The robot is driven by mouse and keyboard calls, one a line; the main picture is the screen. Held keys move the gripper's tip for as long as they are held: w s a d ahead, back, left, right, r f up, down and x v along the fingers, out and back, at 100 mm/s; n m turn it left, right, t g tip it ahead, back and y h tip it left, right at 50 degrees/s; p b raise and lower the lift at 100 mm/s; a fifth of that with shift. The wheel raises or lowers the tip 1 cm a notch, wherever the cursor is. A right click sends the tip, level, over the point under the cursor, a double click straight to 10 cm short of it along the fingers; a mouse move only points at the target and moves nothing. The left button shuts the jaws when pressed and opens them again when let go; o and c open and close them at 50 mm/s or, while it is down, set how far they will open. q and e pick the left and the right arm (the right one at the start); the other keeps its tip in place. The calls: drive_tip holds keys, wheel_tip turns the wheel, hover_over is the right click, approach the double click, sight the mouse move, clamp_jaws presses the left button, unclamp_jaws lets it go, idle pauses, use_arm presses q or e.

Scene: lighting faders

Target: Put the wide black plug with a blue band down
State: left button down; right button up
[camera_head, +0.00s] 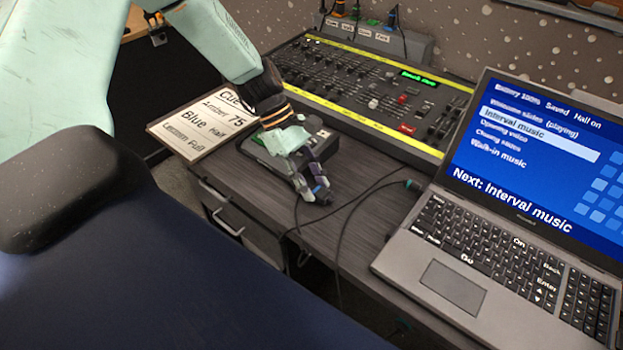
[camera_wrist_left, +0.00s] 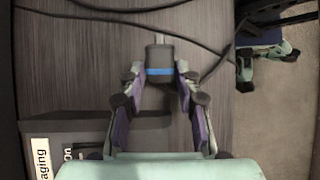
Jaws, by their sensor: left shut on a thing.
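The wide black plug with a blue band (camera_wrist_left: 159,68) is between the fingertips of my left gripper (camera_wrist_left: 160,75) in the left wrist view. The fingers are closed on its two sides. In the head view my left gripper (camera_head: 316,192) is low over the front part of the grey wooden desk (camera_head: 352,165), and its fingers mostly hide the plug. I cannot tell whether the plug touches the desk. My right gripper does not show in the head view.
A dark box (camera_head: 322,147) sits just behind my left gripper. The lighting desk (camera_head: 375,95) with faders is at the back, the laptop (camera_head: 455,285) at the right. A cue card (camera_head: 200,122) lies left. Loose dark cables (camera_head: 345,215) cross the desk to its front edge.

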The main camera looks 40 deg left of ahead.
use_arm(q)
drive_tip(key=shift+f, duration=0.15)
drive_tip(key=c, duration=1.3)
unclamp_jaws()
drive_tip(key=shift+w, duration=0.1)
drive_tip(key=o, duration=0.3)
drive_tip(key=shift+a, duration=0.1)
drive_tip(key=shift+o, duration=0.2)
drive_tip(key=shift+r, duration=0.3)
drive_tip(key=p+v, duration=0.5)
drive_tip(key=v, duration=0.5)
drive_tip(key=shift+w+r, duration=0.1)
drive_tip(key=shift+r, duration=0.2)
drive_tip(key=shift+v, duration=0.8)
